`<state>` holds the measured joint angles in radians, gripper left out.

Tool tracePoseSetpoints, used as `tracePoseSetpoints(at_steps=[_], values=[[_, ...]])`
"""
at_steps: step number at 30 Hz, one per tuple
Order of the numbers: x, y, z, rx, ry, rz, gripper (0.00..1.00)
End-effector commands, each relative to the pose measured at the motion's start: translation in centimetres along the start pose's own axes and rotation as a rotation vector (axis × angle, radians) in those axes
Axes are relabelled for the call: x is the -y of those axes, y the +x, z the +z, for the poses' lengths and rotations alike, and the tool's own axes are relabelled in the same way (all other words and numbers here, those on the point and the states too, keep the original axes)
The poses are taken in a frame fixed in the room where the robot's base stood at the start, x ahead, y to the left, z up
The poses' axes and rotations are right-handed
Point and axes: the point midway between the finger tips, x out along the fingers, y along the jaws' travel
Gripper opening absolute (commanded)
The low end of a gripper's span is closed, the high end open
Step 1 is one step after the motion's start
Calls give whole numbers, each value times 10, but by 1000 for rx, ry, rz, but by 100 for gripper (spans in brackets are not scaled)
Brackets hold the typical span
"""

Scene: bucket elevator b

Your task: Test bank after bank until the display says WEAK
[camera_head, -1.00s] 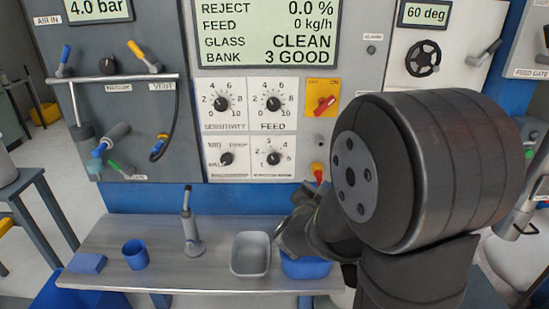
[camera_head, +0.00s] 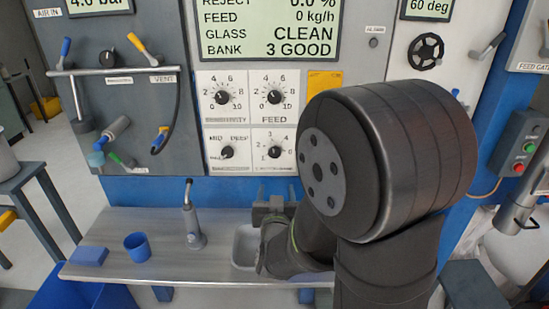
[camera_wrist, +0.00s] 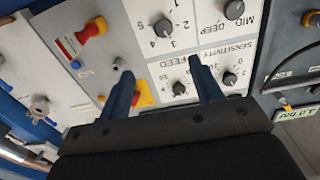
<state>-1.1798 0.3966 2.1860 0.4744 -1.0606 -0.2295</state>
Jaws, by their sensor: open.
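The display (camera_head: 270,30) reads GLASS CLEAN, BANK 3 GOOD and FEED 0 kg/h; its top line is cut off. Below it is a white panel with the sensitivity knob (camera_head: 222,97), the feed knob (camera_head: 273,97), a MID/DEEP knob (camera_head: 227,152) and a numbered knob (camera_head: 275,152), whose label I cannot read. The numbered knob also shows in the wrist view (camera_wrist: 162,28). My gripper (camera_head: 277,192) is open and empty below the panel in the head view. Its two fingers (camera_wrist: 160,68) point towards the panel and appear apart from the knobs.
A bench (camera_head: 130,225) below holds a blue block (camera_head: 89,256), a blue cup (camera_head: 137,246), a stand with a handle (camera_head: 193,228) and a grey tray (camera_head: 243,245), partly covered by my arm. A red switch on yellow (camera_wrist: 135,98) sits beside the feed knob.

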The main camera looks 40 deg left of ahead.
Motion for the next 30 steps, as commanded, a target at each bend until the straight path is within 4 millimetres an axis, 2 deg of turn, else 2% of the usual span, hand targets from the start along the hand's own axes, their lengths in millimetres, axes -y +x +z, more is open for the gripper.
tracePoseSetpoints(at_steps=[5, 21, 24, 30], values=[[5, 12, 1, -3, -18, -18, 59], [6, 126, 1, -3, -16, -15, 59], [6, 144, 1, -3, -15, -14, 59], [7, 166, 0, -2, -15, -16, 59]])
